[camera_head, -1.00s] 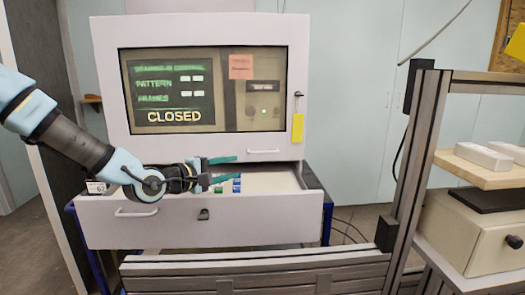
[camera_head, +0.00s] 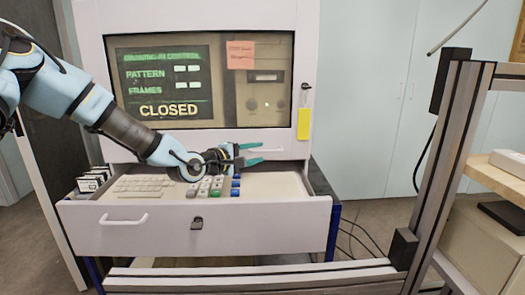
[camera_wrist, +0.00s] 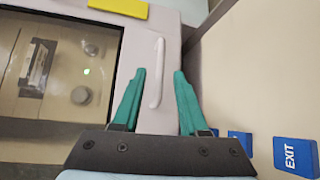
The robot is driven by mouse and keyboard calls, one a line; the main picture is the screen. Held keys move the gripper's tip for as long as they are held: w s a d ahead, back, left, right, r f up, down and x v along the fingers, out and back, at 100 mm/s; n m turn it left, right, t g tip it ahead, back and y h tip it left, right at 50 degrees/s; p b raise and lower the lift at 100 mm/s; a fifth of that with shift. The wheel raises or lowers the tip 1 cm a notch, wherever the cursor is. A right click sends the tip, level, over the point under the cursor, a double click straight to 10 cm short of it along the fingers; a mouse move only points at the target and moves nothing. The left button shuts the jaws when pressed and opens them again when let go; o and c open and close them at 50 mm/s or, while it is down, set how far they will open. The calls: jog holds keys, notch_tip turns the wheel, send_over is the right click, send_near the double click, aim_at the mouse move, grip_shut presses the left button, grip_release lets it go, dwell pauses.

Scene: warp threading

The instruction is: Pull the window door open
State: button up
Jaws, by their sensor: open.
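The window door (camera_head: 308,60) is a pale framed panel with a glass pane, and it is shut in the head view. A screen behind the glass reads CLOSED. Its white bar handle (camera_wrist: 158,72) is near the frame's edge in the wrist view. My gripper (camera_head: 259,154) is open, with green fingers pointing at the door's lower right part. In the wrist view my gripper (camera_wrist: 160,71) has the handle between its two fingers in the picture, nearer the left one. I cannot tell whether the fingers touch it or how much depth remains.
An open drawer (camera_head: 105,238) juts out below the door and my gripper, holding a keyboard (camera_head: 140,184) and coloured keys. A blue EXIT key (camera_wrist: 295,157) shows at lower right in the wrist view. A yellow tag (camera_head: 304,124) hangs from the door's right edge. A metal frame post (camera_head: 445,150) stands right.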

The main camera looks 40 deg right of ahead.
aim_at(264, 151)
jog(key=shift+w+d+f, duration=0.1)
jog(key=shift+d+f, duration=0.05)
jog(key=shift+d, duration=0.65)
jog(key=shift+d+f, duration=0.1)
jog(key=shift+d, duration=0.65)
grip_shut()
